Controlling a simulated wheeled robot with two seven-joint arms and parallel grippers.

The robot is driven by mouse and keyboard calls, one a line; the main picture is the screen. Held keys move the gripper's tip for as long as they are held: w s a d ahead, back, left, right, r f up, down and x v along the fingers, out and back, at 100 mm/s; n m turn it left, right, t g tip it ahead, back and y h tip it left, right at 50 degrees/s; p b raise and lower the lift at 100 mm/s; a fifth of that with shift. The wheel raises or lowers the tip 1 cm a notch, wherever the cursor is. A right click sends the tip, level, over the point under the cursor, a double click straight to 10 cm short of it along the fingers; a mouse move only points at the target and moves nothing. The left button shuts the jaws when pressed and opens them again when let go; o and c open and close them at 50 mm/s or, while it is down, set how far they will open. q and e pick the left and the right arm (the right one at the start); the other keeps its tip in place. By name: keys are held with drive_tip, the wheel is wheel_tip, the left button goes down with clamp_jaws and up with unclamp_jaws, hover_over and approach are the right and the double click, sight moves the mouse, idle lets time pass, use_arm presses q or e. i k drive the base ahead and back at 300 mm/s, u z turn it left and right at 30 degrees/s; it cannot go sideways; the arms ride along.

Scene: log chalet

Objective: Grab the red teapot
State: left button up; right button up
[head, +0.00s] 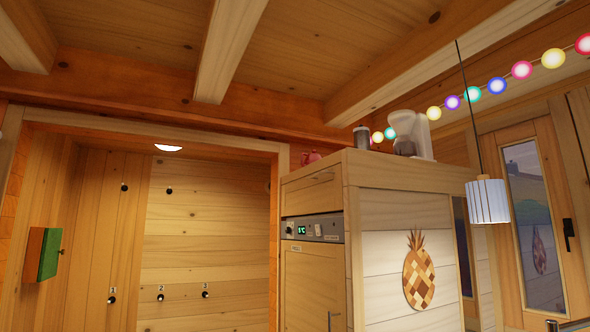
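A small red teapot (311,157) sits on top of the tall wooden cabinet, near its far left edge. Only its upper part shows above the cabinet's top edge; the rest looks hidden from this low angle. Neither of my grippers is in the head view, and nothing touches the teapot.
The tall cabinet (408,190) holds a built-in appliance (313,229). A dark canister (362,138) and a white coffee maker (410,134) stand on it, right of the teapot. A pendant lamp (487,201) hangs at the right. A doorway recess (205,215) opens at the left.

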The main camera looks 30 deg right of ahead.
sight(312, 157)
drive_tip(key=z, duration=0.15)
drive_tip(key=i, duration=1.55)
drive_tip(key=z, duration=0.45)
